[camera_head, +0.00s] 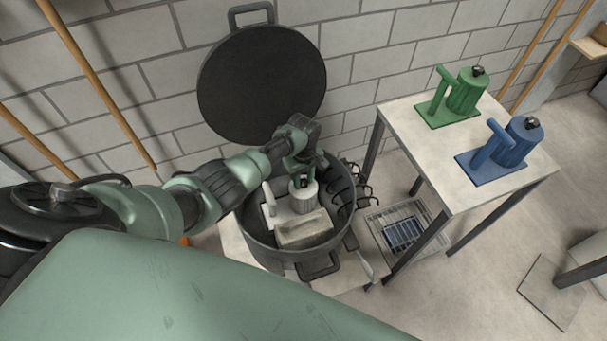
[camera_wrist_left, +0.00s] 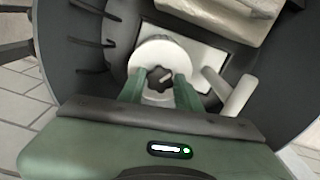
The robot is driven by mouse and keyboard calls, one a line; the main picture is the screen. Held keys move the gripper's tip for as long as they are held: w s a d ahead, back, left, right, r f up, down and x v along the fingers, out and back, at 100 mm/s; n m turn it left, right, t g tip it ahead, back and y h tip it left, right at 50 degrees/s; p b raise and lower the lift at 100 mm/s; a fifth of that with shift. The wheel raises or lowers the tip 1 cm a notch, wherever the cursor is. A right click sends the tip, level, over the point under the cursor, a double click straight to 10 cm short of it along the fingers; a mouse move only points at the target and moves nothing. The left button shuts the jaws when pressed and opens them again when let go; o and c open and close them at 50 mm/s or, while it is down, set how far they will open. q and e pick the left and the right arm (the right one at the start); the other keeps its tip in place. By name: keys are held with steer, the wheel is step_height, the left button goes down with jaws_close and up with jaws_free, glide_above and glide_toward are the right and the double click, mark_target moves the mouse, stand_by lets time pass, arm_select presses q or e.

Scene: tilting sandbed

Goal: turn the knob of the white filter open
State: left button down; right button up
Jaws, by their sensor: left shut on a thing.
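The white filter (camera_head: 304,200) stands inside a large dark pot, with its white side pipe (camera_head: 269,198) on its left. Its small black knob (camera_wrist_left: 160,78) sits on top and shows a pale mark in the left wrist view. My left gripper (camera_wrist_left: 160,88) comes down over the filter from above. Its two green fingers stand on either side of the knob and are shut on it. In the head view my left gripper (camera_head: 303,172) partly hides the knob. My right gripper is in neither view.
The pot (camera_head: 262,238) has its round lid (camera_head: 262,85) raised at the back. A pale block (camera_head: 304,230) lies in front of the filter. A table (camera_head: 480,185) at right bears a green filter (camera_head: 464,94) and a blue filter (camera_head: 508,147).

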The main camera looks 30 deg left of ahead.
arm_select(q)
steer(key=n+p, duration=0.1)
steer(key=n, duration=0.2)
steer(key=shift+r+n, duration=0.1)
steer(key=shift+n, duration=0.2)
steer(key=shift+n+p, duration=0.65)
steer(key=shift+n, duration=0.95)
steer(key=c, duration=1)
jaws_free()
